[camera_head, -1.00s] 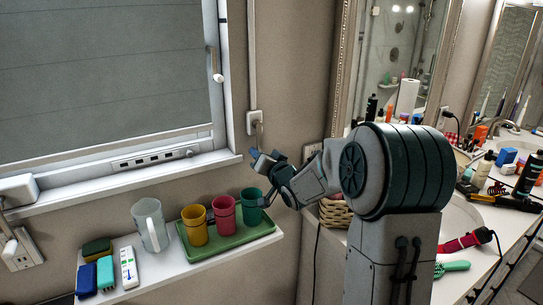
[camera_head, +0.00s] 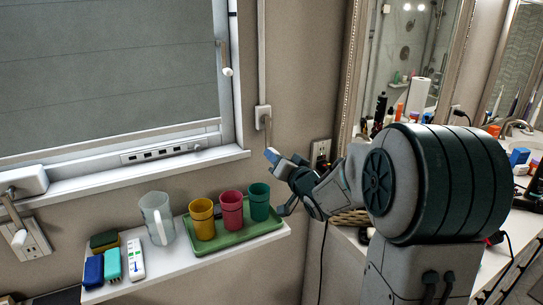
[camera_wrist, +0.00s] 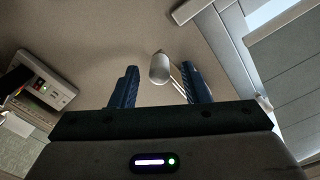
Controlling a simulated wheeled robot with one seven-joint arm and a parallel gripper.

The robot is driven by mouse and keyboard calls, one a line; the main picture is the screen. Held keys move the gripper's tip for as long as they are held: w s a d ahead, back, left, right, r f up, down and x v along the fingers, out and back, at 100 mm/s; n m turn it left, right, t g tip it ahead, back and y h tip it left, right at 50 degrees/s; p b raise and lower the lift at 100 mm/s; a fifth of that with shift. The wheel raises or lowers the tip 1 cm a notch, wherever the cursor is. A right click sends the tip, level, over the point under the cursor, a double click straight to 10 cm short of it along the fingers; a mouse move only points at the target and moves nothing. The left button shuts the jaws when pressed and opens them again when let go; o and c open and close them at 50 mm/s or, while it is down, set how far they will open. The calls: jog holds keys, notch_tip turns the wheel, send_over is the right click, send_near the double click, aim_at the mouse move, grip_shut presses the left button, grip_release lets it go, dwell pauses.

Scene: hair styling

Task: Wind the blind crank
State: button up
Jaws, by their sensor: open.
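The blind crank has a pale mount (camera_head: 263,117) on the wall right of the window, below a vertical white rail. Its thin arm (camera_head: 268,132) hangs down toward my gripper (camera_head: 277,182), whose blue upper fingertip is close to the arm's lower end. The crank's knob is hidden in the head view. In the wrist view, the pale rounded knob (camera_wrist: 159,67) and its metal arm show between the spread blue fingers of my gripper (camera_wrist: 158,75). The knob appears nearer the right finger, with a gap on the left. I cannot tell its depth between them.
A shelf (camera_head: 110,292) below the window holds a clear mug (camera_head: 157,220) and a green tray (camera_head: 232,241) with yellow, red and green cups. My gripper is close to the green cup (camera_head: 259,201). A wall outlet (camera_head: 321,152) is behind my wrist. A cluttered counter stands right.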

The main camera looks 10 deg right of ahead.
jog(key=v, duration=0.8)
jog(key=shift+b, duration=0.3)
dwell(0.7)
jog(key=s+a+f+n+g+h, duration=0.1)
jog(key=s+f+g, duration=0.2)
jog(key=s, duration=0.5)
jog(key=s+a+f+n+g+h, duration=0.1)
jog(key=s+f+g, duration=0.3)
jog(key=s, duration=0.5)
jog(key=s+a+f+n+g+h, duration=0.2)
jog(key=s+a+f+g, duration=0.1)
jog(key=s+g, duration=0.4)
jog(key=shift+s+f, duration=0.2)
jog(key=shift+s, duration=0.65)
jog(key=shift+a, duration=0.1)
